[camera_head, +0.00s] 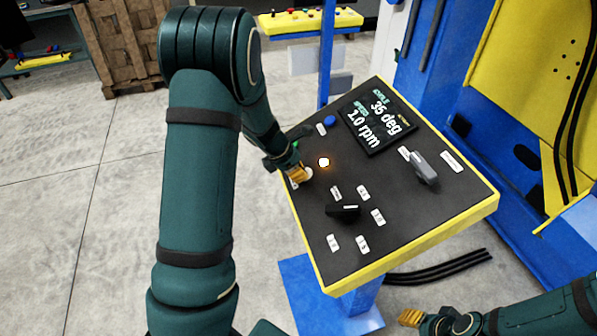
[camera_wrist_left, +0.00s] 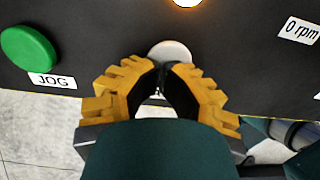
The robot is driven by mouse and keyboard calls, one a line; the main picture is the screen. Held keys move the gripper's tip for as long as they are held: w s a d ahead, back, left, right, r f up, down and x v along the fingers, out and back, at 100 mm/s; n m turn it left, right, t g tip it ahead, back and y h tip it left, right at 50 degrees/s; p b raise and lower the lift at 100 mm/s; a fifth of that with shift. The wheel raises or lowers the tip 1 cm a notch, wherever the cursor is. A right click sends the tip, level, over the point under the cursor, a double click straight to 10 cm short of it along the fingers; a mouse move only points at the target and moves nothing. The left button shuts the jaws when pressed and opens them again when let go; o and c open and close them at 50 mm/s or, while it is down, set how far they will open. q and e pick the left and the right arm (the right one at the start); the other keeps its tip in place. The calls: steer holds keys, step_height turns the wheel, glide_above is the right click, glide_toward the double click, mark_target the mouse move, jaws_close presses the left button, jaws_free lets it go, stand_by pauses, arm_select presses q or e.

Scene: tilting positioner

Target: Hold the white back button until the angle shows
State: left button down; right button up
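The white back button (camera_wrist_left: 172,49) is on the dark panel, right at the tips of my left gripper (camera_wrist_left: 160,68). In the head view the white button (camera_head: 308,173) shows only as a small pale edge beside the left gripper (camera_head: 303,176). The left fingers are closed together with nothing between them. Their tips overlap the button's near edge; whether it is pressed in I cannot tell. The display (camera_head: 378,118) reads an angle of 35 deg and a speed of 1.0 rpm. My right gripper (camera_head: 410,318) is low at the right, away from the panel.
A lit orange-white lamp (camera_head: 323,162) sits next to the white button. A green button (camera_wrist_left: 28,47) labelled JOG, a blue button (camera_head: 330,120), a black knob (camera_head: 343,211) and a grey lever (camera_head: 425,169) are also on the panel (camera_head: 400,235). Blue and yellow machinery (camera_head: 535,80) stands right.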

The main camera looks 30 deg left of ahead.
arm_select(q)
steer(key=shift+d+f, duration=0.15)
steer(key=shift+d, duration=0.05)
steer(key=shift+s+a+r+p, duration=0.1)
steer(key=shift+a+r+p, duration=0.05)
steer(key=shift+r+p, duration=0.3)
steer(key=p+v, duration=0.3)
steer(key=shift+r, duration=0.25)
steer(key=p+v, duration=0.2)
steer(key=v, duration=0.8)
steer(key=shift+a+f, duration=0.15)
steer(key=shift+a, duration=0.1)
steer(key=shift+s, duration=0.1)
